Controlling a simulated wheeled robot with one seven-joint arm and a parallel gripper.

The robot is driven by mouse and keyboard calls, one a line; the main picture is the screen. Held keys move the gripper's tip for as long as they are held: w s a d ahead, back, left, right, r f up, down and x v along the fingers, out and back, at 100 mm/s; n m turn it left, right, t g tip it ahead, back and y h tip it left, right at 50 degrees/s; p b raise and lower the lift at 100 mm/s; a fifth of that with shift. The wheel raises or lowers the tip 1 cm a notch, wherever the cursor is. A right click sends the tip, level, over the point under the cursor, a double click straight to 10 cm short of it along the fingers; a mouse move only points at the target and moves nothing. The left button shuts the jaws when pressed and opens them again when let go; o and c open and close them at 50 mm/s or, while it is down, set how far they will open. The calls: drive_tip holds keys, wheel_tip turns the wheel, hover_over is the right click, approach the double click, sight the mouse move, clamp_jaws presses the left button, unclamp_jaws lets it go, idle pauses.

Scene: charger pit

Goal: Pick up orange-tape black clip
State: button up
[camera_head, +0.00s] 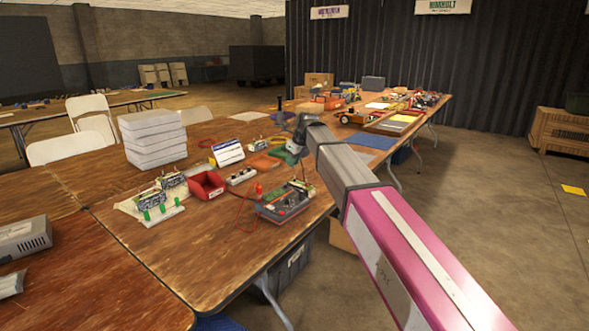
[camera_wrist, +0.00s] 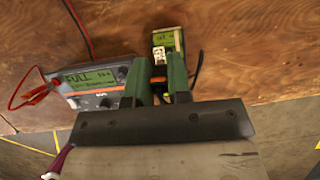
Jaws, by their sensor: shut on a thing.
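In the wrist view, my gripper (camera_wrist: 160,76) has two green fingers, shut on the orange-tape black clip (camera_wrist: 158,74). Only a small dark and orange part of the clip shows between the fingers. Just beyond the fingertips is a green-edged device with a white block (camera_wrist: 166,42); a black cable runs close by on the right. I cannot tell whether the clip touches that device. In the head view my gripper (camera_head: 294,150) is low over the table's right part, and the clip cannot be made out there.
A grey charger (camera_wrist: 97,82) with a display reading FULL and red leads lies left of my gripper; it also shows in the head view (camera_head: 285,203). A red bin (camera_head: 207,186) and a white stack (camera_head: 153,140) stand farther left. The table edge is close to my arm.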

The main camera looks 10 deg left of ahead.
drive_tip(key=s+a+r, duration=0.4)
drive_tip(key=s+r, duration=0.2)
drive_tip(key=s, duration=0.4)
drive_tip(key=shift+a+r, duration=0.15)
drive_tip(key=shift+a, duration=0.15)
drive_tip(key=w+d+f, duration=0.2)
drive_tip(key=w+d, duration=0.1)
drive_tip(key=shift+d+f, duration=0.1)
drive_tip(key=shift+f, duration=0.15)
drive_tip(key=shift+f, duration=0.2)
drive_tip(key=shift+f, duration=3.35)
drive_tip(key=shift+f, duration=0.2)
